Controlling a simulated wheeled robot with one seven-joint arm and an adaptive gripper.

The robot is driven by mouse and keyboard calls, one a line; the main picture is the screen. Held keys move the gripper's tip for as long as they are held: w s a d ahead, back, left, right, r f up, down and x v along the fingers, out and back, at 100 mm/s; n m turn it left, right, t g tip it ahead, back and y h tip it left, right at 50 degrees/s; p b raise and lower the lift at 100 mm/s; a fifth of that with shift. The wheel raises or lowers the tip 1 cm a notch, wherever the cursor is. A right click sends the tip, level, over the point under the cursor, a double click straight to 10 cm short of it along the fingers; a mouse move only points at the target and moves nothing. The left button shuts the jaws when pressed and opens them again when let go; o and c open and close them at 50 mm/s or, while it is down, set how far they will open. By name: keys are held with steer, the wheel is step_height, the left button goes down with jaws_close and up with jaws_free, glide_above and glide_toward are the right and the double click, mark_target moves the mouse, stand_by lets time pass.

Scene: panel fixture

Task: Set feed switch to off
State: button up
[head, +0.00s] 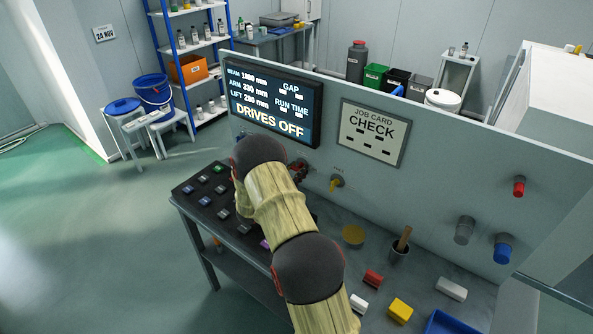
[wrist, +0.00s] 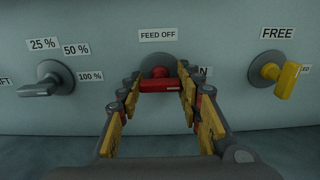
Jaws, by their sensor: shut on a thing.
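The feed switch has a red handle (wrist: 160,86) on a round dark base, below a "FEED OFF" label (wrist: 157,34) in the wrist view. Its handle lies roughly level, with a pale mark near its right end. A second label to its right is mostly hidden by my finger; only an "N" shows. My gripper (wrist: 160,92) has its yellow-padded fingers on either side of the red handle and is shut on it. In the head view my arm hides most of the switch and gripper at the panel.
A grey percentage knob (wrist: 45,86) is left of the switch, and a yellow-handled knob (wrist: 287,78) marked FREE is right. The display (head: 270,100) reads DRIVES OFF. Below, the bench (head: 330,225) holds several colored blocks, a cup (head: 399,254) and a blue tray (head: 447,324).

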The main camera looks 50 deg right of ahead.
steer(key=shift+r+n+p, duration=0.1)
steer(key=shift+n+p, duration=0.2)
steer(key=shift+c, duration=0.4)
steer(key=n+p, duration=0.2)
steer(key=n, duration=0.1)
steer(key=shift+r, duration=0.1)
steer(key=n+p, duration=0.3)
steer(key=n, duration=0.2)
steer(key=shift+p, duration=0.3)
steer(key=n+p, duration=0.2)
steer(key=n, duration=0.2)
steer(key=shift+n, duration=0.4)
steer(key=shift+n+p, duration=0.95)
steer(key=shift+n, duration=1.25)
steer(key=o, duration=1.1)
steer(key=shift+o, duration=0.5)
steer(key=shift+f, duration=0.2)
